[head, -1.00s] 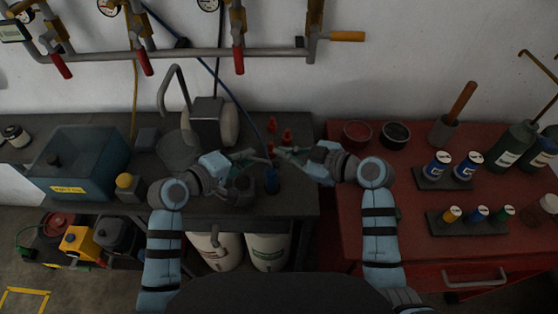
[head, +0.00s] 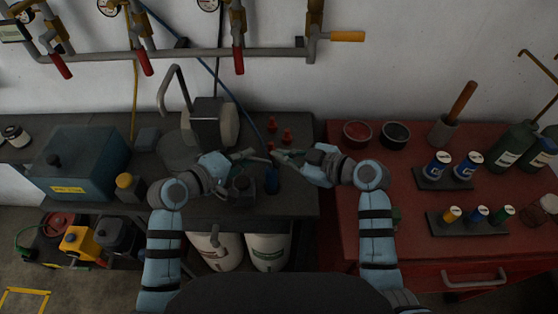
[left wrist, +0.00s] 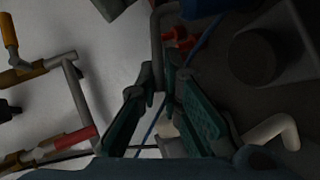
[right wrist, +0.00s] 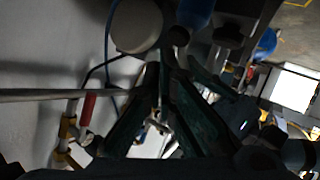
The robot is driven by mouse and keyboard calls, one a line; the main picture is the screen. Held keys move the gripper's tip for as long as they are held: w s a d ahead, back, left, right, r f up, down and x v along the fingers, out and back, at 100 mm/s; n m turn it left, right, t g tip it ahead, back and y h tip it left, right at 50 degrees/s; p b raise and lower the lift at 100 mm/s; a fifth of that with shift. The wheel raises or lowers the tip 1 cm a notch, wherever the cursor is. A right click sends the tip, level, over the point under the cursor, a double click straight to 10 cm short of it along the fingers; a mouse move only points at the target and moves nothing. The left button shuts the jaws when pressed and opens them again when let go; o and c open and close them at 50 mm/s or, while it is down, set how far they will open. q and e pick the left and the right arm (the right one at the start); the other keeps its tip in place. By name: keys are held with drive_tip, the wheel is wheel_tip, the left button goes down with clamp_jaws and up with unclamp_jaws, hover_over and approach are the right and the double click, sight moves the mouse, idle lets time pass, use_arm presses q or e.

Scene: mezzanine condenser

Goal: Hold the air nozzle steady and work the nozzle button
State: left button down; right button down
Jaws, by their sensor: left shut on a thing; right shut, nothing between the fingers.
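My left gripper (head: 262,156) is shut over the middle of the dark bench. The air nozzle between its fingers is mostly hidden; a grey bent tube (left wrist: 157,40), which looks like part of it, shows past the fingertips in the left wrist view. A thin blue hose (head: 252,118) comes down towards the fingers. My right gripper (head: 279,156) is shut and empty, with its tips close to the left gripper's tips from the right. I cannot tell whether they touch the nozzle. The nozzle button is too small and dark to make out.
A blue cup-like thing (head: 272,181) stands just in front of the fingertips, and small red pieces (head: 286,136) stand behind. A grey machine (head: 208,120) is at the back. A red cabinet (head: 400,220) with tins stands right. Pipes with red levers (head: 238,61) run along the wall.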

drive_tip(key=shift+a+f, duration=0.25)
drive_tip(key=shift+f, duration=0.15)
idle(0.4)
drive_tip(key=shift+d+r, duration=0.5)
drive_tip(key=shift+r, duration=0.35)
drive_tip(key=d+r, duration=0.1)
drive_tip(key=r, duration=0.1)
drive_tip(key=d+r, duration=0.1)
drive_tip(key=r, duration=0.1)
drive_tip(key=shift+d+r, duration=0.15)
drive_tip(key=shift+d, duration=0.05)
idle(0.7)
use_arm(q)
drive_tip(key=c, duration=1.7)
unclamp_jaws()
